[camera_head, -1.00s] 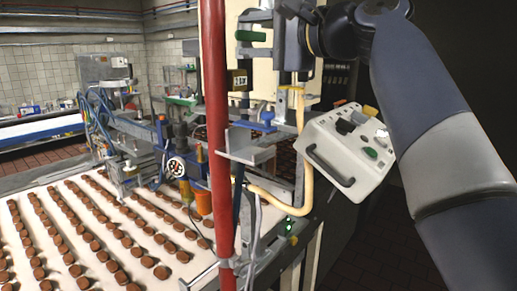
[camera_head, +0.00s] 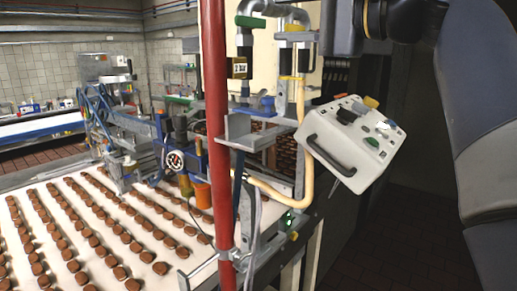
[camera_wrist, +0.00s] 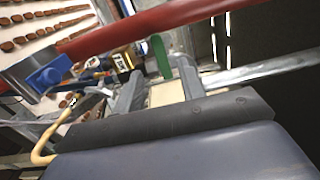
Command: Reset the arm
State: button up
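My arm (camera_head: 485,110) fills the right side of the head view, with its wrist end cut off by the top edge. My gripper does not show clearly in that view. In the wrist view my gripper (camera_wrist: 157,86) shows as two grey fingers standing apart beyond a dark bar. Nothing is seen held between them. A cream surface shows behind the gap.
A red upright pole (camera_head: 216,120) stands close in front of the machine. A control box (camera_head: 350,140) with a handle is at the centre right. A white conveyor (camera_head: 20,200) with rows of brown biscuits is at the left. Dark floor lies at the lower right.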

aim_at(248, 23)
jog(key=p+x, duration=0.3)
jog(key=x, duration=0.4)
jog(key=shift+w+a+r, duration=0.15)
jog(key=shift+w+a, duration=0.05)
jog(key=shift+a, duration=0.15)
jog(key=shift+d+f+n, duration=0.1)
jog(key=shift+f+n, duration=0.2)
jog(key=shift+s+d+f+n, duration=0.1)
jog(key=shift+d+f+n, duration=0.05)
jog(key=shift+n, duration=0.45)
jog(key=shift+f+n, duration=0.15)
jog(key=shift+n, duration=0.25)
